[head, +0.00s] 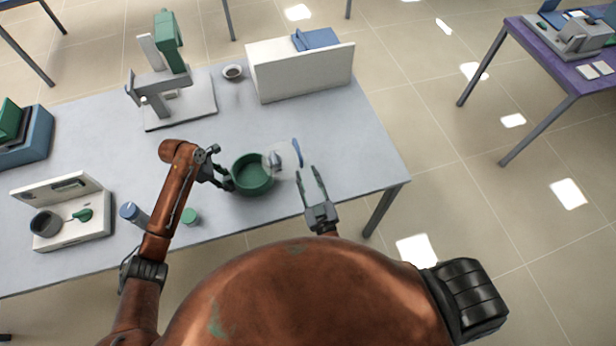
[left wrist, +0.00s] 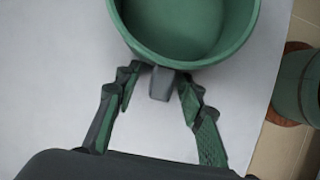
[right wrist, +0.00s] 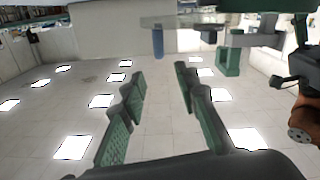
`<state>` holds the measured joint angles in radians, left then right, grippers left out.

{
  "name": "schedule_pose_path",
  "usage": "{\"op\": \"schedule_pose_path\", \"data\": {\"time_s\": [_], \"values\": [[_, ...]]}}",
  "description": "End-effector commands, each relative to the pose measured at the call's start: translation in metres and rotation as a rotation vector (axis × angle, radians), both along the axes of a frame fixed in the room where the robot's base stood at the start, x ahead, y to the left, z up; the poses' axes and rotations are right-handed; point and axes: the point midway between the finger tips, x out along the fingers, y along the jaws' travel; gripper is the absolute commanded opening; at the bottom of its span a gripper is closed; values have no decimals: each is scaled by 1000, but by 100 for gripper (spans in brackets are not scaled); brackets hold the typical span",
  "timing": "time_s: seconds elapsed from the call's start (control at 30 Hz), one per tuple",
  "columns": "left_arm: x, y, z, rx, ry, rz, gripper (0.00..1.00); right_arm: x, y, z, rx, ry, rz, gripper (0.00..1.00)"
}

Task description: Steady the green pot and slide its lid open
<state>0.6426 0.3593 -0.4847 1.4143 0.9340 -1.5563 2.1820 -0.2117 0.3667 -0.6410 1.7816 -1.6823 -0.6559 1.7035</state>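The green pot (head: 252,183) stands near the front edge of the grey table, its inside visible from above. A clear glass lid (head: 286,166) with a grey knob and a blue piece at its right lies at the pot's right side, overlapping its rim; whether it rests on the rim is unclear. My left gripper (head: 222,181) is at the pot's left side. In the left wrist view its fingers (left wrist: 158,88) are open on both sides of the pot's dark handle (left wrist: 161,84). My right gripper (head: 317,186) is open and empty, just right of the lid.
A white box (head: 305,72) and a small bowl (head: 233,72) stand behind the pot. A grey-and-green device (head: 165,92) is at back left. A blue cylinder (head: 131,212) and a small green item (head: 190,216) lie near my left arm. The table's right end is clear.

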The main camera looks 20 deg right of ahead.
Motion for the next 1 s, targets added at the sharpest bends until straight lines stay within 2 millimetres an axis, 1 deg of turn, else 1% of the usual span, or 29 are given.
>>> {"op": "schedule_pose_path", "data": {"time_s": [0.03,1.0], "values": [[0,1,7,0,-1,0,37,0,0,8,0,-2,0,29],[0,20,52,0,0,0,37,1,0,82,0,-16,0,29]]}}
